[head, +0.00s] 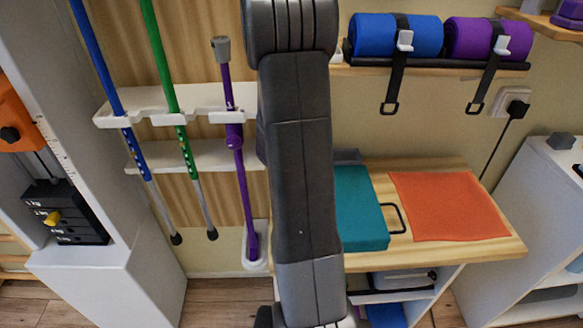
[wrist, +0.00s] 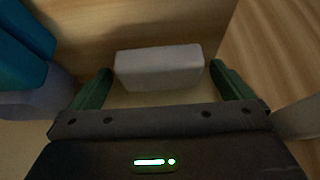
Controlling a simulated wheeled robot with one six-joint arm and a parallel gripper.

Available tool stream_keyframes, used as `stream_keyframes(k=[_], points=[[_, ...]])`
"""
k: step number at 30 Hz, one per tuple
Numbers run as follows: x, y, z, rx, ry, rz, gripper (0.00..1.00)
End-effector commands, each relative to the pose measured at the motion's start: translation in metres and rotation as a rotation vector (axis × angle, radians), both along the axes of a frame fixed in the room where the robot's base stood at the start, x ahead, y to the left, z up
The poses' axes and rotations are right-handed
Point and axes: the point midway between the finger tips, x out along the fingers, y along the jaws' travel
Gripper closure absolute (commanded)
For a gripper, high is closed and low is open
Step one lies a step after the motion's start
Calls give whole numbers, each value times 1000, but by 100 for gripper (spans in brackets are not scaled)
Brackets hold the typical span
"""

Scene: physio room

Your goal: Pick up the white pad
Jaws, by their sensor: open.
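The white pad (wrist: 158,66) is a pale, block-like piece with rounded edges in the upper middle of the wrist view. My gripper (wrist: 160,72) is open, with one dark green finger to the left of the pad and one to the right. The pad lies across the gap between the fingertips, and a narrow space shows on either side of it. How far it is ahead of the fingertips is hard to tell. In the head view I cannot make out the pad, and my arm covers the middle of the picture.
A wooden bench top (head: 461,251) holds a teal block (head: 361,207) and an orange cloth (head: 448,205). Blue, green and purple poles stand in a white rack (head: 150,118) at left. Blue (head: 376,36) and purple (head: 468,40) rolls sit above. A blue object (wrist: 25,45) is left in the wrist view.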

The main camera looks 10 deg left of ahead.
Motion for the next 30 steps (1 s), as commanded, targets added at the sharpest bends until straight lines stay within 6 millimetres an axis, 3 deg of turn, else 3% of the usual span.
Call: stream_keyframes(k=[2,9,20,30], points=[[0,0,0,0,0,0,0],[0,0,1,0,0,0,45],[0,0,4,1,-1,-1,45],[0,-1,35,1,-1,-7,45]])
